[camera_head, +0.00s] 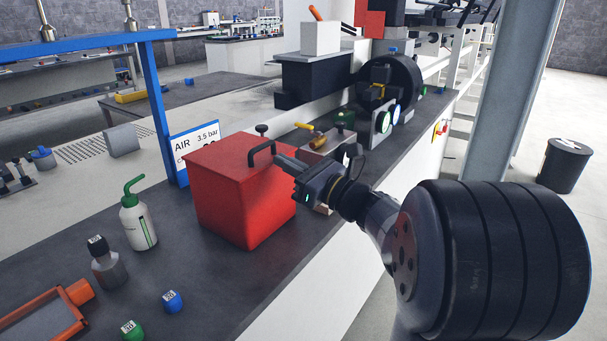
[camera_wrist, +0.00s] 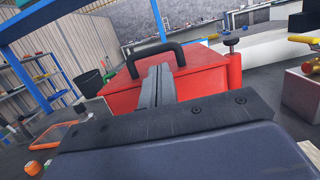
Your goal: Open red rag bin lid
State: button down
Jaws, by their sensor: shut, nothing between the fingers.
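The red rag bin (camera_head: 240,197) stands on the dark bench top, and its flat red lid (camera_head: 222,152) lies closed on it. A black bow handle (camera_head: 262,150) stands up from the lid near its right edge. My gripper (camera_head: 281,158) is shut and empty, with its fingers at the handle's right side in the head view. In the wrist view my shut fingers (camera_wrist: 158,80) point at the bin (camera_wrist: 125,88), in front of the handle (camera_wrist: 150,55).
A black knob on a post (camera_head: 261,129) stands behind the handle. A white bottle with a green spout (camera_head: 138,218), a dark-capped bottle (camera_head: 107,264) and blue (camera_head: 172,301) and green caps stand left and in front. A brass valve block (camera_head: 322,140) stands right of the bin.

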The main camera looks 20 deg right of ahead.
jog(key=shift+x, duration=1.25)
jog(key=shift+r, duration=0.15)
jog(key=shift+r+g+p, duration=0.3)
jog(key=shift+r+p, duration=0.15)
jog(key=shift+p, duration=0.65)
